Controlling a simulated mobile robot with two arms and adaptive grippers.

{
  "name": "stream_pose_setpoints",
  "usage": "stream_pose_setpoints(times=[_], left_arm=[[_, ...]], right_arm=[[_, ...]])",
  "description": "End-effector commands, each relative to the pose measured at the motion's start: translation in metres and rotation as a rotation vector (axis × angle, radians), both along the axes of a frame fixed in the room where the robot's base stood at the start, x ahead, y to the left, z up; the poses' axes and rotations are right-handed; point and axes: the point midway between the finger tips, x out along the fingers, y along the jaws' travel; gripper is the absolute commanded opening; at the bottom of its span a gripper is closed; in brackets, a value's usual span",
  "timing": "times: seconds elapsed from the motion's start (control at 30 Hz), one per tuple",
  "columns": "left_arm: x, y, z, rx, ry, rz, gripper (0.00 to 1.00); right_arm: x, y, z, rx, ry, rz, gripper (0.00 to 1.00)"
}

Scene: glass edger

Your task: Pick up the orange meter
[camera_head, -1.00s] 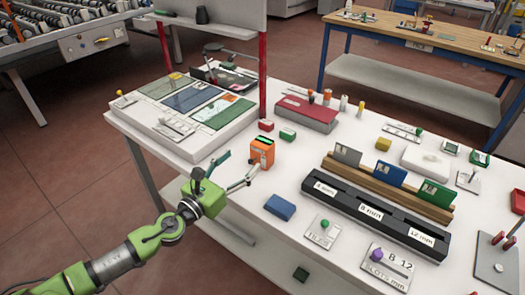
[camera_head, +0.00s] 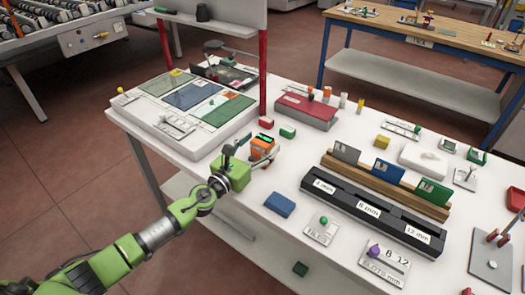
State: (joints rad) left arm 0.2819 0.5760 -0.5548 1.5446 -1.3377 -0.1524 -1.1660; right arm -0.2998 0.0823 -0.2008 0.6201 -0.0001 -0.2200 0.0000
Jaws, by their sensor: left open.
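The orange meter (camera_head: 262,148) is a small upright box with a dark and green top, standing on the white table near its front edge, left of centre. My left gripper (camera_head: 252,150) comes in from the lower left and is open. Its fingers reach to the meter, one at its left side and one in front of or beside its right side. I cannot tell whether they touch it. The gripper hides part of the meter's lower left. My right gripper is not in view.
A blue block (camera_head: 280,204) lies to the right of the gripper. Small red (camera_head: 266,122) and green (camera_head: 288,132) blocks stand just behind the meter. A black slotted rack (camera_head: 372,214) is further right. A tray with coloured panels (camera_head: 186,110) lies at left.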

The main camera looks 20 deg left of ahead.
Motion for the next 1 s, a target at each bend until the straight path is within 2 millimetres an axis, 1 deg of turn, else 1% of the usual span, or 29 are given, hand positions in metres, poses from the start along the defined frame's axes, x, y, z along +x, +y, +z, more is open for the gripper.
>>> stream_pose_setpoints(times=[0.03,0.07,0.1,0.2,0.5,0.67,0.77,0.87,0.93,1.0], left_arm=[[0.000,0.000,0.000,0.000,0.000,0.000,0.59],[0.000,0.000,0.000,0.000,0.000,0.000,0.51],[0.000,0.000,0.000,0.000,0.000,0.000,0.41],[0.000,0.000,0.000,0.000,0.000,0.000,0.16],[0.000,0.001,0.002,-0.001,-0.002,0.001,0.16],[0.000,0.001,0.010,0.000,-0.003,0.001,0.16],[0.000,0.001,0.021,0.000,-0.004,0.000,0.16],[0.000,0.001,0.038,0.001,-0.004,0.000,0.16],[-0.010,0.004,0.050,0.002,-0.003,-0.001,0.16],[-0.023,0.007,0.067,0.004,-0.002,-0.002,0.16]], right_arm=[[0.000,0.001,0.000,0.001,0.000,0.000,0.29],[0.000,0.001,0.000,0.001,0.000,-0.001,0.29],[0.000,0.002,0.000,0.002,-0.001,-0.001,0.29],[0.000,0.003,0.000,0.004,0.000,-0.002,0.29],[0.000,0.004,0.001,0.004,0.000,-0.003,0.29],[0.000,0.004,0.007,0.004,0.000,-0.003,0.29],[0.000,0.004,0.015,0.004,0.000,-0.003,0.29],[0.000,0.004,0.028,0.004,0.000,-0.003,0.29],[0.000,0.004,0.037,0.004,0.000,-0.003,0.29],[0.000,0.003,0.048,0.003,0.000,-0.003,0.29]])
